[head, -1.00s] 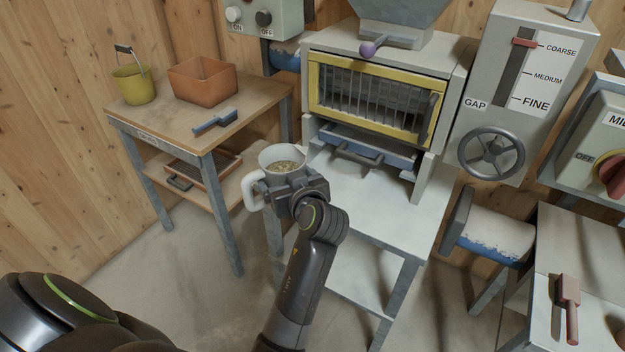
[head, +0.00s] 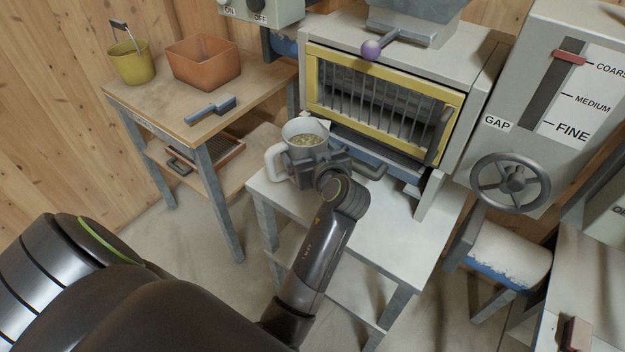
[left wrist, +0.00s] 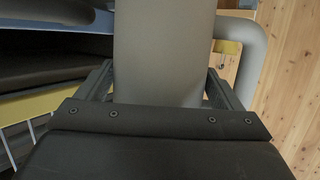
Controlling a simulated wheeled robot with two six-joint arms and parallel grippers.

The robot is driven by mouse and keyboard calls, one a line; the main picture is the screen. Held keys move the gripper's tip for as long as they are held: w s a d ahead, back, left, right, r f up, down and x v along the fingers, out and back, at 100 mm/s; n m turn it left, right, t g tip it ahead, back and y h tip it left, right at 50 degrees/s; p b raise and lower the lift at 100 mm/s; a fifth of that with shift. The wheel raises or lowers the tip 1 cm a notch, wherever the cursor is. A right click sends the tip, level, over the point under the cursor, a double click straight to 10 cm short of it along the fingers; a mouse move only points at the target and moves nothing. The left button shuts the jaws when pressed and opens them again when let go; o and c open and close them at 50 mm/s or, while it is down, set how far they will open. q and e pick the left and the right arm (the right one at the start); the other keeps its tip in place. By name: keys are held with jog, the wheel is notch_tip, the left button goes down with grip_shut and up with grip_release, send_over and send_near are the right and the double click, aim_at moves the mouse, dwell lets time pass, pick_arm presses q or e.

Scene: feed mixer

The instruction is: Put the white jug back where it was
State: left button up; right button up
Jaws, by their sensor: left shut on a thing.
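The white jug (head: 302,129) is upright, with grain-like feed inside and its handle toward the left in the head view. My left gripper (head: 310,163) is shut on the jug's body from the near side. The jug is over the left part of the white table (head: 400,240) in front of the machine; I cannot tell whether its base touches the top. In the left wrist view the jug's pale body (left wrist: 163,50) stands between the fingers, with its handle at the right. My right gripper is not in view.
The yellow-framed barred machine (head: 380,95) stands just behind the jug. A wooden table (head: 160,100) at the left holds a yellow bucket (head: 133,62), an orange bin (head: 203,62) and a blue-grey brush (head: 211,109). The right part of the white table is clear.

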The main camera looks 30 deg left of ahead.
pick_arm(q)
notch_tip(320, 180, down, 8)
jog(key=shift+s+r, duration=0.1)
jog(key=shift+s, duration=0.05)
dwell(0.4)
jog(key=o, duration=0.9)
jog(key=shift+f, duration=0.2)
jog(key=shift+o, duration=1.2)
jog(key=shift+r, duration=0.15)
